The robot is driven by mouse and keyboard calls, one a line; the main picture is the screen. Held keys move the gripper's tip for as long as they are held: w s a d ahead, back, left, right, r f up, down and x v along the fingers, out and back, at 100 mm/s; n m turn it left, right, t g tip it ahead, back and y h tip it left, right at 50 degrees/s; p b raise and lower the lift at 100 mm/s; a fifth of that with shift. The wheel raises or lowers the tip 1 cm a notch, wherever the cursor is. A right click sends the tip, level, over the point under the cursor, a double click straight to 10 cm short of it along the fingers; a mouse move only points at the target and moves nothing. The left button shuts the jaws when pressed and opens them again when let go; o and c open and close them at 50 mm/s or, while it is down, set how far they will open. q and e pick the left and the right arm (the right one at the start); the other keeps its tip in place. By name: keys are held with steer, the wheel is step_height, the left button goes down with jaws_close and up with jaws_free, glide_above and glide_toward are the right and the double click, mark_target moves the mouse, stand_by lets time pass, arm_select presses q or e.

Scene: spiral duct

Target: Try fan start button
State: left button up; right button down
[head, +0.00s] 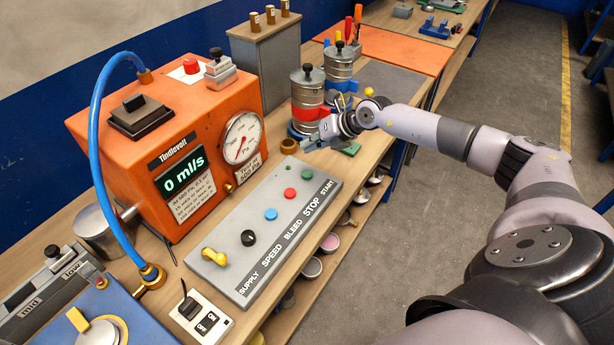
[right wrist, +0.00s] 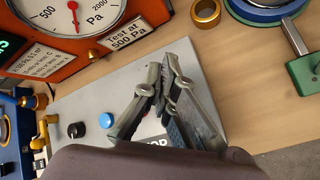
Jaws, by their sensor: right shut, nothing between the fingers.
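The grey control panel (head: 263,232) lies on the bench, with a yellow supply lever (head: 214,257), black speed knob (head: 248,238), blue bleed button (head: 270,214), red stop button (head: 290,193) and green start button (head: 307,174). My right gripper (head: 312,143) is shut and empty, just beyond the panel's start end and apart from the green button in the head view. In the right wrist view the shut fingers (right wrist: 166,84) cross the panel (right wrist: 205,75) and hide the red and green buttons. My left gripper is not in view.
The orange tester (head: 150,150) reads 0 ml/s and has a dial gauge (head: 242,138). A blue hose (head: 97,150) arches beside it. Metal cylinders with red (head: 308,95) and blue bands stand behind my gripper. An ON/OFF switch box (head: 201,316) sits nearest.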

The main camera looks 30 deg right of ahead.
steer(key=b, duration=0.4)
glide_above(309, 172)
step_height(309, 172, down, 6)
steer(key=shift+r, duration=0.25)
steer(key=shift+f, duration=0.55)
steer(key=shift+f, duration=0.15)
stand_by(0.3)
steer(key=shift+f+b, duration=0.25)
steer(key=shift+b, duration=0.1)
steer(key=shift+f, duration=0.5)
stand_by(0.5)
steer(key=shift+r, duration=0.1)
steer(key=shift+r+p, duration=0.6)
steer(key=shift+r, duration=0.2)
